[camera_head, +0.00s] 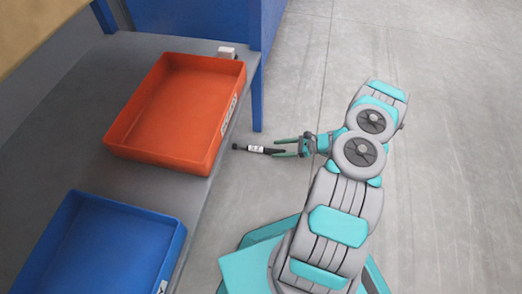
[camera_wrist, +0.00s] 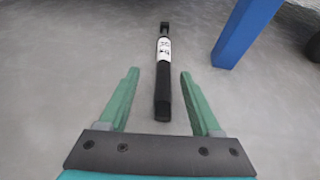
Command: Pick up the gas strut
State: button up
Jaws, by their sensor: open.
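The gas strut is a slim black cylinder with a white printed label. In the head view the gas strut (camera_head: 256,149) appears just left of my gripper, near the shelf edge. In the wrist view the gas strut (camera_wrist: 163,75) lies lengthwise, with its thick black end between my fingers and its thin end pointing away. My gripper (camera_head: 277,148) is open, and the wrist view shows its two green fingers (camera_wrist: 160,75) spread on either side of the strut with a gap on each side. I cannot tell the exact height of the fingers over the strut.
An orange tray (camera_head: 165,157) and a blue tray (camera_head: 75,282) sit on the grey shelf (camera_head: 130,185) at the left. A blue post (camera_head: 257,100) stands close beyond the strut; it also shows in the wrist view (camera_wrist: 243,32). The grey floor (camera_head: 460,130) at the right is clear.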

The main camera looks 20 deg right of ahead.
aim_at(267, 149)
jog(key=x, duration=0.3)
jog(key=b+x, duration=0.1)
jog(key=x, duration=0.2)
jog(key=shift+w+d+f, duration=0.2)
jog(key=shift+w, duration=0.05)
grip_shut()
dwell(0.6)
